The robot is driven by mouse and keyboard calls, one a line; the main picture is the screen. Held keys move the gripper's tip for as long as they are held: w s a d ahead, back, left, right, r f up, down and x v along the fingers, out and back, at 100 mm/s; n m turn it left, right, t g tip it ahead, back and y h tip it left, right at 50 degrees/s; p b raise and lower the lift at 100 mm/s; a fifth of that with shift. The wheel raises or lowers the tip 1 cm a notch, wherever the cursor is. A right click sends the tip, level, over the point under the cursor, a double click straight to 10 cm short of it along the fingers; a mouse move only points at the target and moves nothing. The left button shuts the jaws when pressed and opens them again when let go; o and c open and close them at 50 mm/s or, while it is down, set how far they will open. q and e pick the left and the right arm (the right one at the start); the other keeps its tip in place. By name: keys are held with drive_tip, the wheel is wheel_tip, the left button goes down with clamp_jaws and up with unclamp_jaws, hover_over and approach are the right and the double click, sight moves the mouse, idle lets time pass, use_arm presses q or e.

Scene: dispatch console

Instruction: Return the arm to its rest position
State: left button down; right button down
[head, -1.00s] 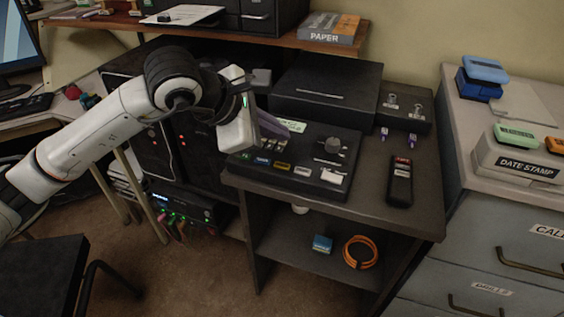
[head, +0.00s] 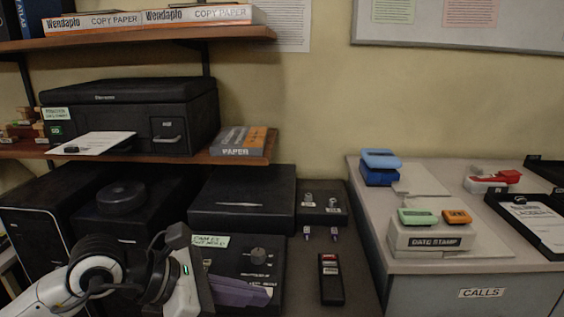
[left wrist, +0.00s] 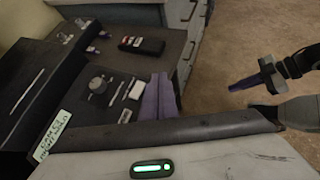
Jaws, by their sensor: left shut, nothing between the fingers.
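My left arm comes in at the bottom left of the head view. Its gripper has purple fingers (head: 240,292), shut and empty, in front of the dark control panel (head: 232,257). In the left wrist view the purple fingers (left wrist: 155,97) lie together in front of the panel's knob and switches, with no contact visible. A dark part with a purple tip (left wrist: 245,82), apparently my right gripper, shows over the floor at right; its opening is unclear.
A black handset (head: 331,279) lies on the desk right of the panel. A dark box (head: 241,199) and a small box with two knobs (head: 322,206) stand behind. A shelf (head: 265,147) overhangs at left.

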use_arm(q)
drive_tip(key=s+d+r+n+t+h, duration=0.2)
drive_tip(key=s+d+r+n+h, duration=0.4)
drive_tip(key=n+h, duration=0.4)
drive_tip(key=w+a+f+n+t+y+p, duration=0.1)
drive_tip(key=w+a+f+n+t+y, duration=0.3)
drive_tip(key=n, duration=0.7)
drive_tip(key=w+a+f+n+t+y+p, duration=0.1)
drive_tip(key=a+f+n+t+y, duration=0.4)
drive_tip(key=n, duration=0.6)
drive_tip(key=s+a+f+n+y, duration=0.1)
drive_tip(key=a+f+n+y, duration=0.15)
drive_tip(key=f+n, duration=0.2)
drive_tip(key=s+a+f+n+y, duration=0.2)
drive_tip(key=f+n+y, duration=0.1)
drive_tip(key=f, duration=0.3)
drive_tip(key=s+a+f+n+g+y, duration=0.2)
drive_tip(key=s+f+n+g, duration=0.5)
drive_tip(key=s+f, duration=0.7)
wheel_tip(320, 180, down, 3)
drive_tip(key=shift+s+r+n+g, duration=0.1)
drive_tip(key=shift+s+n+g, duration=0.15)
drive_tip(key=shift+n+g, duration=0.1)
